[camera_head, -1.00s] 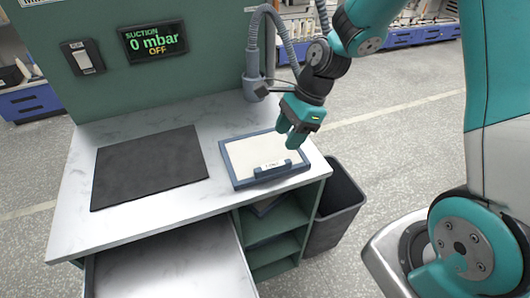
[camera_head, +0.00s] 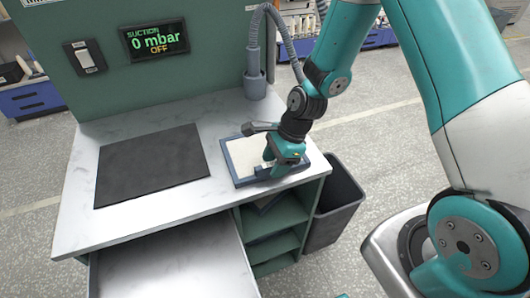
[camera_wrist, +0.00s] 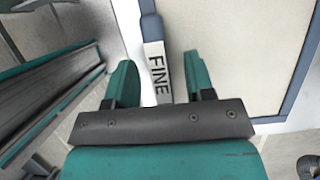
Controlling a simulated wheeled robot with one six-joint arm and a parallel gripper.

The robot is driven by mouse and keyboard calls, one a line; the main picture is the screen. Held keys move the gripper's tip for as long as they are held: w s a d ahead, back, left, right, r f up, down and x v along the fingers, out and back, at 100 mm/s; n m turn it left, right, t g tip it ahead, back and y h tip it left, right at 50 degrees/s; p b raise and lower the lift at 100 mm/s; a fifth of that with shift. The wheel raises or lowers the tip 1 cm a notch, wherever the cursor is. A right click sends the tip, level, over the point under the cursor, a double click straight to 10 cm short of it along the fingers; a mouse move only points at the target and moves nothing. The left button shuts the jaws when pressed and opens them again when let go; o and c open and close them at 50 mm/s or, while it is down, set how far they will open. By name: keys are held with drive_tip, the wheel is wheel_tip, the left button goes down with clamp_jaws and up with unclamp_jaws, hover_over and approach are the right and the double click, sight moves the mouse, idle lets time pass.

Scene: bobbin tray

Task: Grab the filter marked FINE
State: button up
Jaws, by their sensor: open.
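The filter (camera_head: 229,161) is a flat cream panel in a blue-grey frame. It lies on the right side of the white worktop; its cream face and frame also show in the wrist view (camera_wrist: 240,45). A bar-like handle on its near edge bears a white label (camera_wrist: 157,70) reading FINE. My gripper (camera_wrist: 160,62) is open and empty, with one green finger on each side of the handle in the wrist view. In the head view my gripper (camera_head: 275,160) is low over the near edge and hides part of the handle. I cannot tell whether the fingers touch it.
A dark mat (camera_head: 150,168) lies left on the worktop. A grey hose in a holder (camera_head: 255,85) stands behind the filter. A display (camera_head: 154,40) reads 0 mbar OFF beside a switch (camera_head: 85,57). An open drawer (camera_head: 180,268), shelves (camera_head: 272,232) and a bin (camera_head: 338,200) are in front and right.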

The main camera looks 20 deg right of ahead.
drive_tip(key=shift+f, duration=0.15)
clamp_jaws()
idle(0.4)
